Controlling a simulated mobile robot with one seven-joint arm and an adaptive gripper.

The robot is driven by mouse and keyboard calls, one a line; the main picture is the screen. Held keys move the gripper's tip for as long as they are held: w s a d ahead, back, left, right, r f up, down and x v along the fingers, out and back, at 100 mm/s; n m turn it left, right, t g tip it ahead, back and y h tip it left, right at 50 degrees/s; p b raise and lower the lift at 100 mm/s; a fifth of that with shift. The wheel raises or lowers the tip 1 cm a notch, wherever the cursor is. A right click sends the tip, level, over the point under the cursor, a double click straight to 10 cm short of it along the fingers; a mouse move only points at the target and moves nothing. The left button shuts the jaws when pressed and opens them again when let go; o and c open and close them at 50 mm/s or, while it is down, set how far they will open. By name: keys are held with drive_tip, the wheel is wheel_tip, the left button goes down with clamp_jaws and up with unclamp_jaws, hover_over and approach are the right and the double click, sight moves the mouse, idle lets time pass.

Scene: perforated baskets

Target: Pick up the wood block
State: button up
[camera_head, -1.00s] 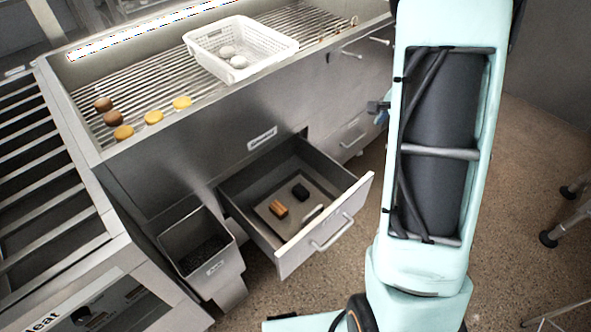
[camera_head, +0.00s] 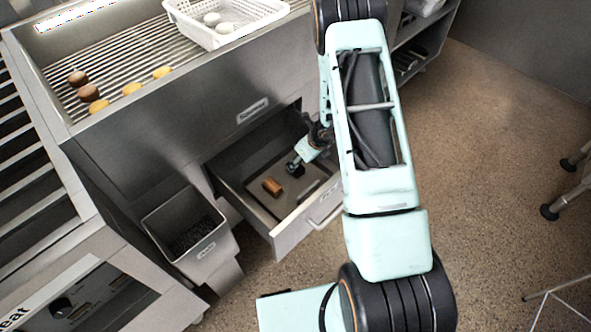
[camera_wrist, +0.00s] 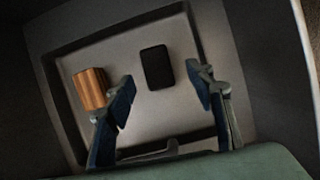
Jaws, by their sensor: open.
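The wood block (camera_head: 272,187) is brown and striped and lies in the open drawer (camera_head: 289,232), left of a small black block (camera_head: 298,169). The wood block (camera_wrist: 90,89) also shows in the wrist view, at the left of the grey tray, just outside and beyond my left finger. My gripper (camera_wrist: 164,90) is open and empty. Its two blue-padded fingers point into the drawer, with the black block (camera_wrist: 156,67) lying between and beyond their tips. In the head view my gripper (camera_head: 292,164) is over the black block and partly hides it.
A thin light grey item (camera_wrist: 148,152) lies at the near end of the tray. The drawer walls enclose my gripper closely. A bin (camera_head: 187,228) stands left of the drawer. A white perforated basket (camera_head: 226,20) with eggs and several round buns sit on the grill above.

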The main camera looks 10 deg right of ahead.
drive_tip(key=b+x, duration=0.1)
drive_tip(key=x, duration=0.4)
drive_tip(key=shift+a+f, duration=0.1)
drive_tip(key=shift+a, duration=0.15)
drive_tip(key=c, duration=1.2)
drive_tip(key=shift+c, duration=0.2)
